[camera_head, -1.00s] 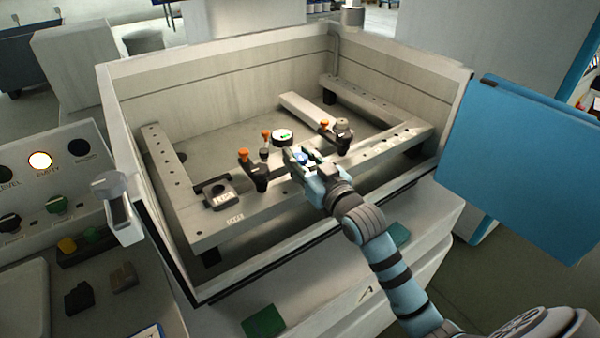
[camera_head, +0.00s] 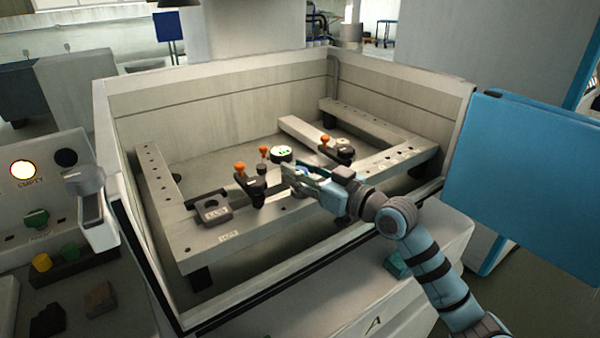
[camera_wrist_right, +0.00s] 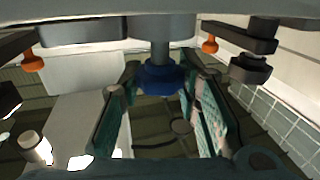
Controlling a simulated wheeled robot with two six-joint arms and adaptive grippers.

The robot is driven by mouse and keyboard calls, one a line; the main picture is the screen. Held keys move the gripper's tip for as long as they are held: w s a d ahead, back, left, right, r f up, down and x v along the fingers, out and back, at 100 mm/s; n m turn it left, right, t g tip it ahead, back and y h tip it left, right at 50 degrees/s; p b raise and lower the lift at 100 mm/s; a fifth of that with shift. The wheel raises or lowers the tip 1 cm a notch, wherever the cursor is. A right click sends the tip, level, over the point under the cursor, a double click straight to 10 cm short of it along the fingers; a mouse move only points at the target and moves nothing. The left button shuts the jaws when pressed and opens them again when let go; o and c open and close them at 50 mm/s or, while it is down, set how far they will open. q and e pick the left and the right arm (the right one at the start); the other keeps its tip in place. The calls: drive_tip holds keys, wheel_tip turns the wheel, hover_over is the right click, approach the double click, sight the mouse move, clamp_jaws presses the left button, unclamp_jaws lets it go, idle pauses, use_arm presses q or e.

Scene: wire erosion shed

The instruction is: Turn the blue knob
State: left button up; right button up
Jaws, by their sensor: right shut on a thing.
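The blue knob (camera_wrist_right: 160,79) shows in the right wrist view, round and blue on a grey stem, between the two fingers of my right gripper (camera_wrist_right: 163,92). The fingers are closed against its sides. In the head view my right gripper (camera_head: 294,174) reaches in from the right over the front rail of the machine tank. There the gripper hides most or all of the knob. My left gripper is in neither view.
Clamps with orange knobs (camera_head: 240,168) stand on the rail beside my right gripper. A round dial with green marks (camera_head: 281,153) lies behind it. The pale tank wall (camera_head: 230,108) encloses the frame. A blue panel (camera_head: 535,185) stands at right, a control console (camera_head: 40,200) at left.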

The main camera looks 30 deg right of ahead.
drive_tip(key=o, duration=1.2)
drive_tip(key=v, duration=0.7)
drive_tip(key=shift+s, duration=0.2)
drive_tip(key=shift+d+f, duration=0.1)
